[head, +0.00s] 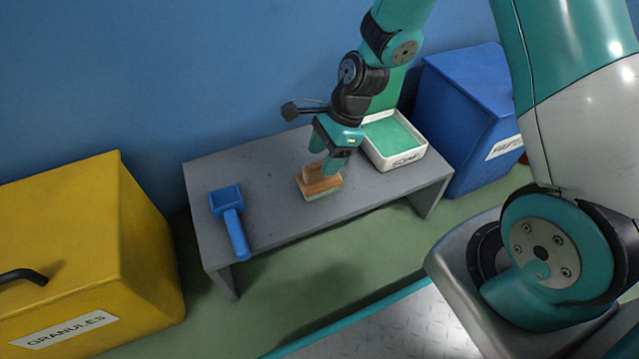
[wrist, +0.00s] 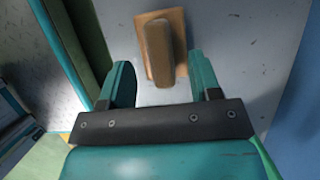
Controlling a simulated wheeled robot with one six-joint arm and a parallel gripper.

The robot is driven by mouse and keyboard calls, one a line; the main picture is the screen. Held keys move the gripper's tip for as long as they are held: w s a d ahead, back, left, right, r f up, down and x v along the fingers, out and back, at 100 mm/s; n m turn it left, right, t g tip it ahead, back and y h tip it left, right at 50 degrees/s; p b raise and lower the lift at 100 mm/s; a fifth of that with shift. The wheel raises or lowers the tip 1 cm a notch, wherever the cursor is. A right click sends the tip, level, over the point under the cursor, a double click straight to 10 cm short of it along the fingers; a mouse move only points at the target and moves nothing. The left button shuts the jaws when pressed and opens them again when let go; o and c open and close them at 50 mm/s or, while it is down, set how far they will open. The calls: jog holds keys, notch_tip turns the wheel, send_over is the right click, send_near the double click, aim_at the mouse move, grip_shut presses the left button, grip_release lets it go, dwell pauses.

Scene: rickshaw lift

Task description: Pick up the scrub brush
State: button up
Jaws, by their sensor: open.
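The scrub brush (head: 318,184) is a wooden block with a raised grip and pale bristles below. It rests on the grey bench, near the bench's middle. In the wrist view the brush (wrist: 160,45) lies ahead of and between the two finger tips, its raised grip running lengthwise. My gripper (head: 323,160) is open, pointing down just above the brush in the head view. In the wrist view my gripper (wrist: 162,82) shows two teal fingers apart, with the near end of the brush between them.
The grey bench (head: 270,160) also bears a blue scoop (head: 230,215) at left and a white tray with green contents (head: 395,140) at right. A yellow granules bin (head: 90,240) stands left, a blue bin (head: 470,105) right. The blue wall is behind.

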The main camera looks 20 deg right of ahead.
aim_at(321, 163)
jog(key=b+x, duration=0.1)
jog(key=x, duration=0.2)
jog(key=shift+b, duration=0.3)
jog(key=shift+r, duration=0.1)
grip_shut()
notch_tip(321, 163, up, 20)
jog(key=p, duration=1.3)
